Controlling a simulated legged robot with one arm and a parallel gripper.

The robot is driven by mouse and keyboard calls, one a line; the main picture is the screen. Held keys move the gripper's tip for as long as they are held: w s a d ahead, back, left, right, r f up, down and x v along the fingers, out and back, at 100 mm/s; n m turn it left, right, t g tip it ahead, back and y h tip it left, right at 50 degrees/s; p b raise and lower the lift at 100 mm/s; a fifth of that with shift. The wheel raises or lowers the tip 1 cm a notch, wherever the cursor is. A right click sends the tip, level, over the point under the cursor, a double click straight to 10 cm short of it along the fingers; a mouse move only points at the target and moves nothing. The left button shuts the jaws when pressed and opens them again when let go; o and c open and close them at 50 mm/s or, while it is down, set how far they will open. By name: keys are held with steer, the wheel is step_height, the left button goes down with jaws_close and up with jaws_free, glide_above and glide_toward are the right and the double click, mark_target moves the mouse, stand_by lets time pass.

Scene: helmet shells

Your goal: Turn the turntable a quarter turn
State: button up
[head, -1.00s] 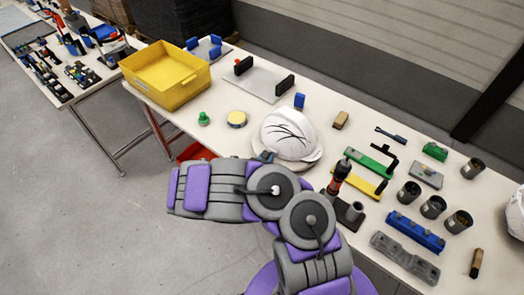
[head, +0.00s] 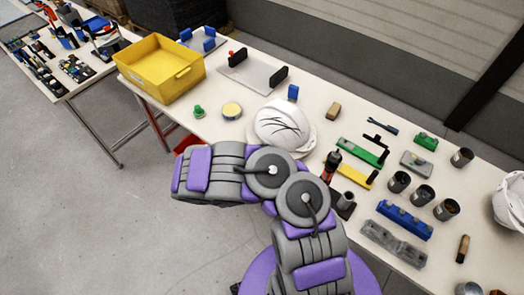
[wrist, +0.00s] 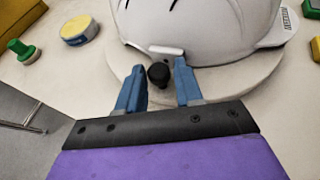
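A white helmet shell (head: 282,124) with dark curved lines sits on the pale round turntable (head: 308,146) near the table's front edge. In the wrist view the helmet (wrist: 215,28) fills the top and the turntable's disc (wrist: 238,88) shows below it. A dark round knob (wrist: 158,75) stands at the disc's near edge. My gripper (wrist: 159,68) has its two blue fingers apart, one on each side of the knob. Gaps show between knob and fingers. In the head view my arm hides the gripper and the knob.
A green knob piece (head: 198,111) and a yellow round tin (head: 232,110) stand left of the turntable. A yellow bin (head: 162,67) is farther left. A red-and-black tool (head: 331,163), green and yellow fixtures and several metal cups (head: 422,194) crowd the right.

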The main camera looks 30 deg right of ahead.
steer(key=p+v, duration=0.7)
steer(key=v, duration=1)
steer(key=shift+a, duration=0.2)
steer(key=shift+r, duration=0.1)
stand_by(0.5)
